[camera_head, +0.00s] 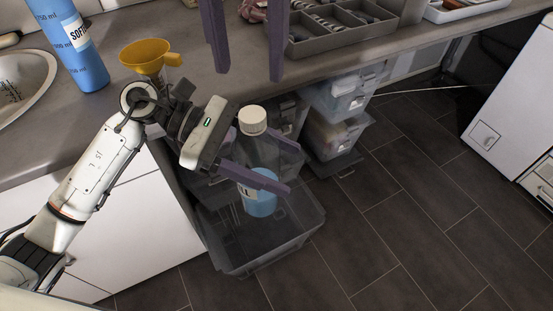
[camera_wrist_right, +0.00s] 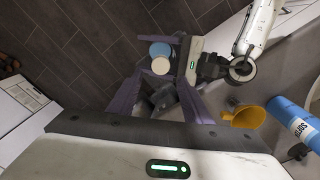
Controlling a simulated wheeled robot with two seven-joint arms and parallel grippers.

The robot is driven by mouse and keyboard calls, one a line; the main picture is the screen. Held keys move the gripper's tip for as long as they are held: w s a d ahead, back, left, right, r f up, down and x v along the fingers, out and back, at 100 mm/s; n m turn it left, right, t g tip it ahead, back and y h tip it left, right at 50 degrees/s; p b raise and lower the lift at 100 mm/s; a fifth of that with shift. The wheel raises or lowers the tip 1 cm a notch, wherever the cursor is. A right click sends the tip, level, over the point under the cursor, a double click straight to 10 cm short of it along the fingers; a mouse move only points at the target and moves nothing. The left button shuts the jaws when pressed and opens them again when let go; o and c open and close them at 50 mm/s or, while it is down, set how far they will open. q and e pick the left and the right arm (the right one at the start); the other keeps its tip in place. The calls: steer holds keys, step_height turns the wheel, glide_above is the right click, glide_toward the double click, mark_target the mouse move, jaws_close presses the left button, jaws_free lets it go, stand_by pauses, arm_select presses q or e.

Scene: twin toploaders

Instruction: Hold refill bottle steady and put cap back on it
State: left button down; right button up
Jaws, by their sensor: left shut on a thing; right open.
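The refill bottle (camera_head: 262,200) is clear, with blue liquid in its lower part and a label partly covered by a finger. It is held slightly tilted beyond the counter edge, above an open bin. A white cap (camera_head: 252,120) sits at the bottle's top; I cannot tell how tightly. My left gripper (camera_head: 280,178) is shut around the bottle's body. My right gripper (camera_head: 249,74) is open and empty, its fingers pointing down above the cap. In the right wrist view, the cap (camera_wrist_right: 160,66) and blue bottle (camera_wrist_right: 160,48) show between and beyond the open fingers (camera_wrist_right: 163,76).
An open grey see-through bin (camera_head: 265,262) is below the bottle. Stacked clear boxes (camera_head: 340,95) stand under the counter. On the counter are a yellow funnel (camera_head: 148,54), a blue softener bottle (camera_head: 72,50), a sink (camera_head: 22,85) and a divided tray (camera_head: 340,28). The tiled floor at right is clear.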

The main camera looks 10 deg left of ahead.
mark_target(252, 114)
steer(key=shift+f, duration=0.1)
steer(key=shift+f, duration=3.95)
steer(key=shift+c, duration=0.4)
